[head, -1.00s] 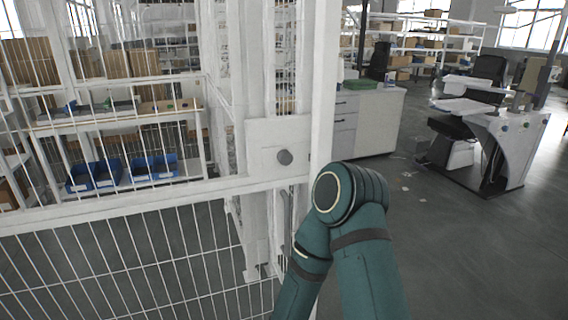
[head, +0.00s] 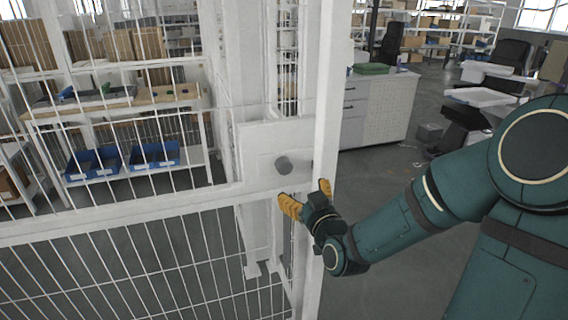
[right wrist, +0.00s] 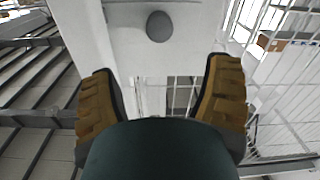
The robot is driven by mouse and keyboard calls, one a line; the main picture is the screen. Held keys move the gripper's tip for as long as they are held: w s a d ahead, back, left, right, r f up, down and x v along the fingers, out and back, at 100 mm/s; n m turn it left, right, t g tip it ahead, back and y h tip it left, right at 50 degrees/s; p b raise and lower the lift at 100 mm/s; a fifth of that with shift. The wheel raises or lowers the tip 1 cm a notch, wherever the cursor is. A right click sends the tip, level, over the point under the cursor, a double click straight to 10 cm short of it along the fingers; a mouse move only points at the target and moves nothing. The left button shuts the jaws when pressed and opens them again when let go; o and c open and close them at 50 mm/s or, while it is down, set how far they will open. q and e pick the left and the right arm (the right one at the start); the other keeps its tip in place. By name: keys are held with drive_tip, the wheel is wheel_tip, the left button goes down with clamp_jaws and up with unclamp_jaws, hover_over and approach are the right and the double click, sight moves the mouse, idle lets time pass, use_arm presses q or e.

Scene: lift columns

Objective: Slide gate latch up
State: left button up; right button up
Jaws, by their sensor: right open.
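The gate latch is a round grey knob (head: 284,165) on a white plate (head: 252,150) fixed to the white mesh gate by its post. The knob also shows in the right wrist view (right wrist: 159,26), at the top middle, beyond my fingers. My right gripper (head: 308,194), with orange-yellow fingers, is open and empty just below and slightly right of the knob, apart from it. In the right wrist view my two fingers (right wrist: 161,100) are spread wide with nothing between them. My left gripper is not in view.
The white gate post (head: 327,130) stands close to the right of the knob. Behind the mesh are shelves with blue bins (head: 155,156). A white cabinet (head: 378,108) and a desk area stand at the back right. Grey floor is open between.

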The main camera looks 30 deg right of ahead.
sight(286, 167)
drive_tip(key=p+x, duration=0.3)
drive_tip(key=x, duration=1)
drive_tip(key=shift+w+d+p, duration=0.1)
drive_tip(key=shift+w+p, duration=0.15)
drive_tip(key=shift+p, duration=0.1)
clamp_jaws()
